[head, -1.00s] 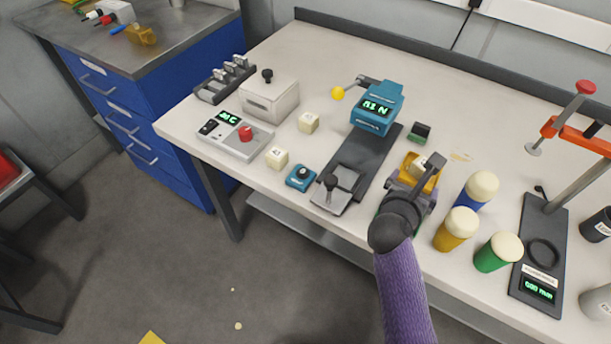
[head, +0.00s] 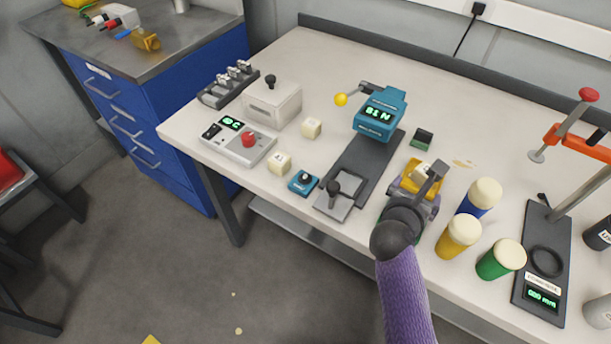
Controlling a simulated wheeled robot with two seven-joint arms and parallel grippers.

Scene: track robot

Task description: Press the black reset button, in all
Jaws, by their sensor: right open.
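A small blue box with a round black button (head: 305,177) on top sits near the front edge of the table, left of the teal press. A grey control box (head: 238,146) with a green display, a black switch (head: 211,131) and a red knob stands further left. No label that reads "reset" can be made out. My right gripper (head: 421,188) is open, at the front of the table right of the press, over or beside a yellow tray (head: 410,186) with a pale cube (head: 422,170). It is well to the right of the blue box. My left gripper is not in view.
The teal press (head: 380,112), with a green display and a dark base with a black-knobbed lever, stands between the blue box and my right gripper. Several capped cylinders (head: 458,236) stand to the right. A white box (head: 273,101) stands further back.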

